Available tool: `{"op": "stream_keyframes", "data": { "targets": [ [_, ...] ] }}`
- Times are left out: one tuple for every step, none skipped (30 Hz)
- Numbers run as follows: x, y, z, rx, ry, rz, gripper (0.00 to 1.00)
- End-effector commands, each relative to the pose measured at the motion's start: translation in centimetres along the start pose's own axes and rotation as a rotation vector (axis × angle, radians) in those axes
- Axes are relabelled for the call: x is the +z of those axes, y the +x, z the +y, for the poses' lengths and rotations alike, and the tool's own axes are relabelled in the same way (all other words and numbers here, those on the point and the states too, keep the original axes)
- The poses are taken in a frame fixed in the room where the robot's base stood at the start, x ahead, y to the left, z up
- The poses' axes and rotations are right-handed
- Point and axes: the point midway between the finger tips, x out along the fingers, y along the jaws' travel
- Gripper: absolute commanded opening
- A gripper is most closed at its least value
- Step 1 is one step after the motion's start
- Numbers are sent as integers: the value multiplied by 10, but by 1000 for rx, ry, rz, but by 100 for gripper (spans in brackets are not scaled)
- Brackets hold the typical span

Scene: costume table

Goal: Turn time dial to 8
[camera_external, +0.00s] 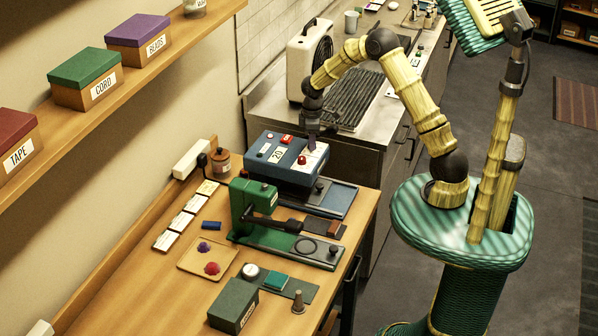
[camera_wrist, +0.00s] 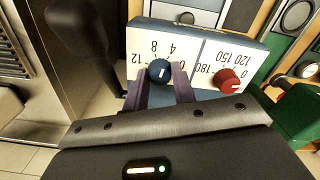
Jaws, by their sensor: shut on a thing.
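A blue machine (camera_external: 262,172) with a white panel sits at the back of the wooden table. In the wrist view its panel (camera_wrist: 142,40) shows upside down, with a blue dial (camera_wrist: 159,71) beside the numbers 4, 8 and 12. A red dial (camera_wrist: 228,80) stands beside it, near 120, 150 and 180. My gripper (camera_wrist: 160,80) has its two purple fingers on either side of the blue dial and is shut on it. The dial has a small pale mark; its exact setting is hard to read. In the external view my gripper (camera_external: 312,142) reaches down to the machine's far right end.
A green press (camera_external: 243,205) with a black handle stands just in front of the machine. A metal counter (camera_external: 262,100) with a white appliance (camera_external: 303,62) lies behind. A wooden shelf (camera_external: 130,95) with labelled boxes runs along the left wall.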

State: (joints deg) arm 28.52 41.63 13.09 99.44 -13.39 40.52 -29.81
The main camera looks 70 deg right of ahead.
Motion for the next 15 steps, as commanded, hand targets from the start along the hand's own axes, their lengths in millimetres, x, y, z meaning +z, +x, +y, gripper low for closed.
{"op": "stream_keyframes", "data": {
  "targets": [
    [0,-2,1,1,-42,3,3],
    [0,-2,1,1,-71,3,3],
    [-1,-2,1,2,-109,3,3],
    [-1,-2,1,2,-137,3,3],
    [-1,-2,1,2,-166,3,3],
    [-1,-3,1,2,-203,3,3],
    [-1,-3,1,2,-232,3,3],
    [-1,-2,1,2,-259,3,3],
    [-1,-2,0,2,-294,3,3],
    [-1,-2,0,2,-319,3,3],
    [-1,-2,0,2,-344,4,3],
    [-1,-2,1,2,-376,4,3],
    [-1,-2,1,2,-397,3,3],
    [-1,-2,1,3,-419,3,3],
    [-1,-2,1,3,-446,3,3]
  ]
}}
